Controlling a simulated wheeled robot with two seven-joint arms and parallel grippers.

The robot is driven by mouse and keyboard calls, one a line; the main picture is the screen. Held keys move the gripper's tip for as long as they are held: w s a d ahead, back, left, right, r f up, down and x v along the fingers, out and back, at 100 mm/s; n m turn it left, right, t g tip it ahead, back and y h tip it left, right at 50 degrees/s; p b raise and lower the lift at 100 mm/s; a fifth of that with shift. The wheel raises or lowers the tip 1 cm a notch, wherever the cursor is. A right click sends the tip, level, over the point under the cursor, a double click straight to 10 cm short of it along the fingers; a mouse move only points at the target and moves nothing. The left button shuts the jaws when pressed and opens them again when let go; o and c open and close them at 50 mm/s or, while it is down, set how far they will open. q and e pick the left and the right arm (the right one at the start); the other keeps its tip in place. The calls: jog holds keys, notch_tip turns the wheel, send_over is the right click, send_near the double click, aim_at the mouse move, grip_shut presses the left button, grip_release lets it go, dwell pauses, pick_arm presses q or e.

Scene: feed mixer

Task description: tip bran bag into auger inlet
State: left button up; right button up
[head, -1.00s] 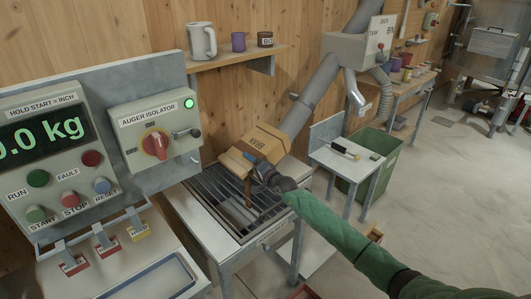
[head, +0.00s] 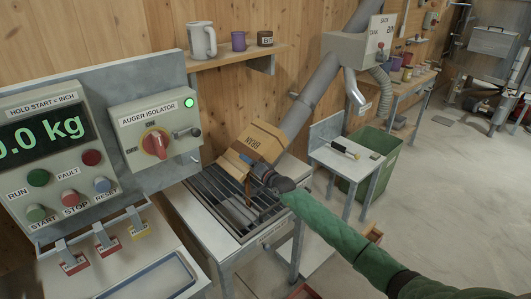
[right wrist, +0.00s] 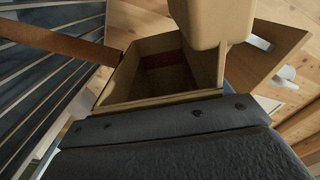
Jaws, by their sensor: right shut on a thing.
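The bran bag (head: 254,143) is a tan, box-like bag, tipped steeply above the auger inlet grate (head: 215,192), its label upside down. My right gripper (head: 262,173) is shut on it at its lower side. In the right wrist view the bag's open mouth (right wrist: 165,70) shows a dark inside with some reddish brown. A narrow brown strip (head: 247,188) runs from the mouth down toward the grate and also shows in the right wrist view (right wrist: 60,40). I cannot tell if it is falling bran or a flap. My left gripper is not in view.
The control panel with a "0.0 kg" display (head: 42,132) and the auger isolator box (head: 154,125) stand left of the inlet. A grey pipe (head: 312,100) rises behind the bag. A small side table (head: 345,165) and green bin (head: 385,143) stand to the right.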

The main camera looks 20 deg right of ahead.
aim_at(255, 153)
jog(key=shift+w+d+r+m, duration=0.1)
jog(key=shift+d+r+m, duration=0.25)
jog(key=shift+m, duration=0.25)
jog(key=r+m, duration=0.1)
jog(key=d+r+m, duration=0.1)
jog(key=m, duration=0.1)
jog(key=r+m+p, duration=0.1)
jog(key=shift+w+d+r+m, duration=0.1)
jog(key=shift+w+d+m, duration=0.2)
